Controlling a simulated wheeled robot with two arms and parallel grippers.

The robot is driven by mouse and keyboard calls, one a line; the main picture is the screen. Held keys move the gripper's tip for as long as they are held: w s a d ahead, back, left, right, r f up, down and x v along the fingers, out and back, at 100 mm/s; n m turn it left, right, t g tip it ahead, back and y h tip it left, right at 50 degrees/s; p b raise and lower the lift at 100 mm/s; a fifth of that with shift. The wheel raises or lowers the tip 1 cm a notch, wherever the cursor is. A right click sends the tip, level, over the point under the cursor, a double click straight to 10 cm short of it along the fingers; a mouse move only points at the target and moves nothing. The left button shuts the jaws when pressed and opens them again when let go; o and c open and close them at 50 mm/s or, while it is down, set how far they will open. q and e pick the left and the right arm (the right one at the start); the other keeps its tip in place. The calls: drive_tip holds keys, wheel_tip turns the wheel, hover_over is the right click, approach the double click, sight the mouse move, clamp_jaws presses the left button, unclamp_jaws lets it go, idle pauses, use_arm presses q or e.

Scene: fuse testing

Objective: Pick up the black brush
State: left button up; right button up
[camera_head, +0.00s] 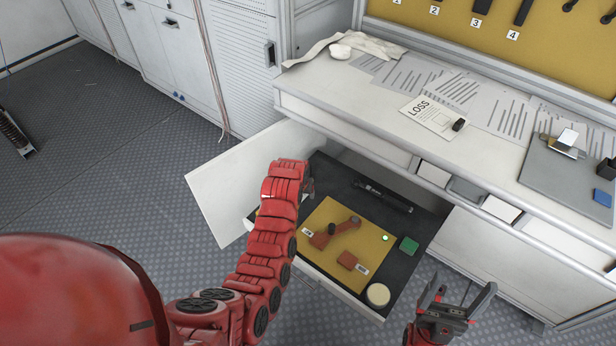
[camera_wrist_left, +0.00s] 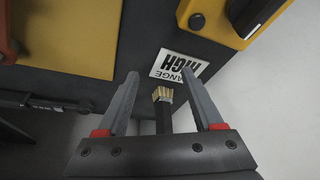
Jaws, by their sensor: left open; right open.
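In the left wrist view, the black brush (camera_wrist_left: 163,118) shows its tan bristles and part of a dark handle between the fingers of my left gripper (camera_wrist_left: 165,90). The fingers are apart, with gaps on both sides of the brush. The lower handle is hidden by the gripper body. In the head view, my left arm reaches into the open drawer, and its gripper (camera_head: 308,186) is mostly hidden behind the wrist. I cannot make out the brush there. My right gripper (camera_head: 456,300) is open and empty, right of the drawer's front corner.
The dark drawer holds a yellow panel (camera_head: 325,256) with red-brown parts, a long black tool (camera_head: 383,195), a green block (camera_head: 409,245) and a round cream item (camera_head: 378,294). The white worktop (camera_head: 345,100) overhangs its back. A "RANGE HIGH" label (camera_wrist_left: 178,65) lies beyond the fingers.

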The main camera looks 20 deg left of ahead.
use_arm(q)
drive_tip(key=shift+w+a+f+b, duration=0.1)
drive_tip(key=shift+w+b, duration=0.05)
drive_tip(key=shift+w, duration=1.05)
drive_tip(key=shift+w+a+b, duration=0.1)
drive_tip(key=shift+w+b, duration=0.05)
drive_tip(key=shift+w, duration=1)
drive_tip(key=shift+w+a+b, duration=0.1)
drive_tip(key=shift+w+b, duration=0.2)
drive_tip(key=shift+w, duration=0.8)
drive_tip(key=shift+w+b, duration=0.55)
drive_tip(key=shift+w, duration=0.35)
drive_tip(key=shift+w+a, duration=0.1)
drive_tip(key=shift+w, duration=0.2)
drive_tip(key=shift+w+f+b, duration=0.2)
drive_tip(key=shift+f+b, duration=0.3)
drive_tip(key=shift+b, duration=0.1)
clamp_jaws()
